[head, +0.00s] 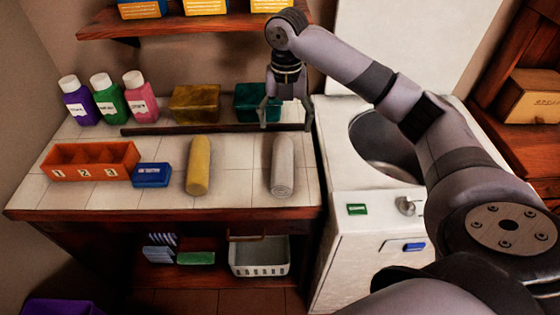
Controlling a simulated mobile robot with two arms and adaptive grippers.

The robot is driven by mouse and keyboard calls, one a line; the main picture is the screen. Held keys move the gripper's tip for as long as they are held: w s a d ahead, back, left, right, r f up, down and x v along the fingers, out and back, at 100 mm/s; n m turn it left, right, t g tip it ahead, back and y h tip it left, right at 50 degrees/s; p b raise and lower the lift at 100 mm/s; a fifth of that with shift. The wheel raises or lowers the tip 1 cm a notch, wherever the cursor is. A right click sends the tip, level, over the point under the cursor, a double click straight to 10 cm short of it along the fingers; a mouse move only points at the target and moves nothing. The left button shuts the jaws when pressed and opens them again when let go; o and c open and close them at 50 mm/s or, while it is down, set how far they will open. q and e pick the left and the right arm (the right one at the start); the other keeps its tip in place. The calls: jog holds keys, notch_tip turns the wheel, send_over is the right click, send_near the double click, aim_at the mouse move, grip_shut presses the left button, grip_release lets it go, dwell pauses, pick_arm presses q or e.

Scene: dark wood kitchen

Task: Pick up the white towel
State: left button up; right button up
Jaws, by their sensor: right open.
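The white towel (282,167) is a rolled, pale grey-white cylinder lying on the white tiled counter (235,150), with its coiled end towards the front. My right gripper (285,119) is open and empty, pointing down behind and above the far end of the towel. Its fingers are spread to either side and apart from the towel, as far as I can tell. My left gripper is not in view.
A yellow rolled towel (198,166) lies left of the white one. A blue box (152,175) and orange numbered tray (92,160) are further left. Yellow-brown (195,103) and green (256,101) blocks stand behind. A white washer (365,220) stands right.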

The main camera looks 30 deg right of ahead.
aim_at(283, 156)
notch_tip(283, 156, down, 8)
jog(key=shift+f+p, duration=0.15)
jog(key=shift+p, duration=0.4)
jog(key=shift+s+f, duration=0.1)
jog(key=shift+f, duration=0.35)
jog(key=shift+a+f+p, duration=0.15)
jog(key=shift+f+p, duration=0.15)
jog(key=shift+f, duration=0.05)
jog(key=f, duration=0.2)
jog(key=f+p, duration=0.1)
jog(key=shift+a+f, duration=0.25)
jog(key=shift+f, duration=0.45)
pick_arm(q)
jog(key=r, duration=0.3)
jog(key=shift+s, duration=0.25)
pick_arm(e)
jog(key=shift+c, duration=0.2)
jog(key=c, duration=1.3)
